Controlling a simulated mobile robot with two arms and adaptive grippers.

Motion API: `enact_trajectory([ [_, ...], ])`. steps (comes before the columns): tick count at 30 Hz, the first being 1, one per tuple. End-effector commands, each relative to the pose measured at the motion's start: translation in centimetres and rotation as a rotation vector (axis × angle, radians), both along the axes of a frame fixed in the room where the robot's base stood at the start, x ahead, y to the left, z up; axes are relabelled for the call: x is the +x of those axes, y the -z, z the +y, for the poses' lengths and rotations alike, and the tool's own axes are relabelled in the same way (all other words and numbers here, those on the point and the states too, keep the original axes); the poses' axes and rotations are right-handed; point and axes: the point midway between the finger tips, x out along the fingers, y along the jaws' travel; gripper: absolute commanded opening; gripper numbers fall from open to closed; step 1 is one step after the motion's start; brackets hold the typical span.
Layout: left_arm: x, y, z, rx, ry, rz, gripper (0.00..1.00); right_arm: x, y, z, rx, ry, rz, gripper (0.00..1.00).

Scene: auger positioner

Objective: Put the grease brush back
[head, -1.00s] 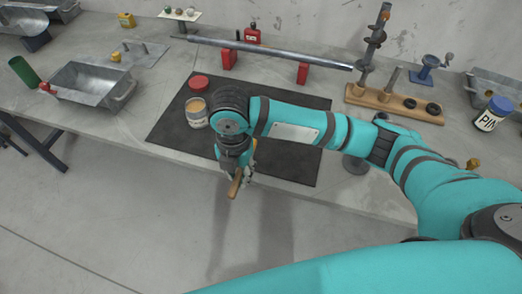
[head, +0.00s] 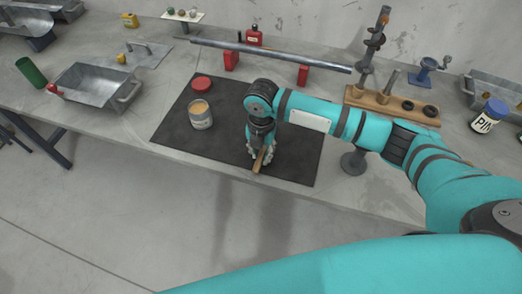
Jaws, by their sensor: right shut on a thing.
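My right gripper (head: 261,151) is over the right part of the dark mat (head: 175,142). It is shut on the grease brush, whose wooden handle (head: 259,160) sticks out toward the front edge of the mat. The brush's bristle end is hidden by the gripper and wrist. An open tin (head: 200,117) with tan grease stands on the mat to the left of the gripper, apart from it. My left gripper is not in view.
A red lid (head: 201,83) lies behind the tin. A long metal auger (head: 270,54) rests on red supports (head: 303,75) at the back. A wooden rack (head: 392,104) stands right, a metal tray (head: 97,88) left. The mat's front left is clear.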

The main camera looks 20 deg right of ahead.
Motion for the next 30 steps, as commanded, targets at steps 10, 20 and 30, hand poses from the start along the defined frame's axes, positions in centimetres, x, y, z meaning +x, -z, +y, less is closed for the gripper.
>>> enact_trajectory([
  [10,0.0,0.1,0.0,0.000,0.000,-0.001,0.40,0.0,0.2,0.0,0.000,0.000,0.000,0.39],
  [20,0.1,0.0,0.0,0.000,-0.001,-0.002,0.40,0.0,-0.1,0.0,0.000,0.000,0.000,0.43],
  [30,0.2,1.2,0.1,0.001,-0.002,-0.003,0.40,0.2,-5.5,0.0,0.001,0.000,-0.006,0.43],
])
